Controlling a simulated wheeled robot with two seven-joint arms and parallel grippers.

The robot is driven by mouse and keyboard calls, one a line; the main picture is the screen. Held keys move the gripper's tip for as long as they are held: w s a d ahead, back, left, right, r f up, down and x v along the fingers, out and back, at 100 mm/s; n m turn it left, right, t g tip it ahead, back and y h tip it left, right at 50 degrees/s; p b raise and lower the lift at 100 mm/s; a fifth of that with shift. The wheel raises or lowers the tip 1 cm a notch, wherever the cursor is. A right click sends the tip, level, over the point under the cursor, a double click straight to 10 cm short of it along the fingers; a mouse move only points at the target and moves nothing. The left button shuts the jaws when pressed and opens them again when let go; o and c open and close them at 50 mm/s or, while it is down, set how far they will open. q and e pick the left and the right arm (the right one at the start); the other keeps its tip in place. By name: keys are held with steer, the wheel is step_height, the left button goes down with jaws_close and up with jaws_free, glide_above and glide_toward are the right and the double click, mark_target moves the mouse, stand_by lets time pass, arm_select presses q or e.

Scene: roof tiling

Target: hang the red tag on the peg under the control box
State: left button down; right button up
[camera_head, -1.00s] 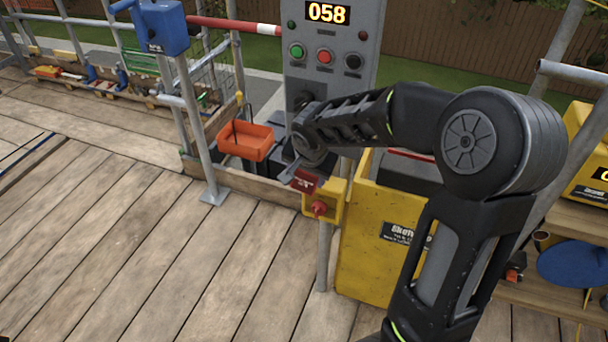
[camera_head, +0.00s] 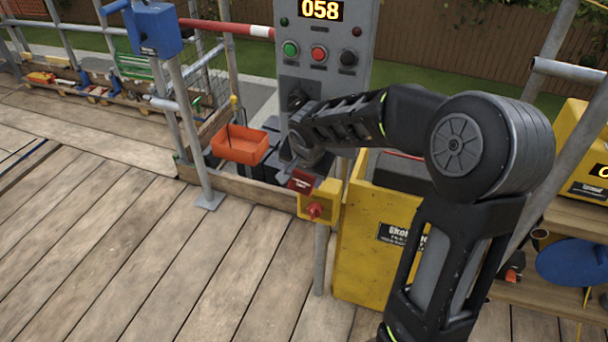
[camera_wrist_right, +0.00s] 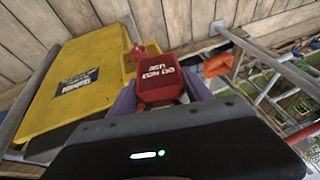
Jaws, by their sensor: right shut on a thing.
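The grey control box (camera_head: 322,50) stands at top centre in the head view, with a "058" display and green, red and black buttons. My right gripper (camera_head: 296,167) is just below it, shut on the red tag (camera_head: 302,181). The tag has white lettering and also shows in the wrist view (camera_wrist_right: 160,86), between the two fingers (camera_wrist_right: 160,100). It appears in front of the top of a small yellow box with a red knob (camera_head: 316,210); I cannot tell whether they touch. I cannot make out the peg; my arm covers part of the control box's lower edge. My left gripper is out of view.
A large yellow bin (camera_head: 372,245) stands right of the small yellow box. An orange tray (camera_head: 239,144) and a blue box (camera_head: 156,30) on a metal post are to the left. The plank floor (camera_head: 130,240) at front left is clear.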

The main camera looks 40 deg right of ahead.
steer(key=o, duration=1.4)
steer(key=shift+r, duration=0.1)
steer(key=v, duration=0.7)
steer(key=shift+s+r, duration=0.15)
steer(key=shift+r, duration=0.15)
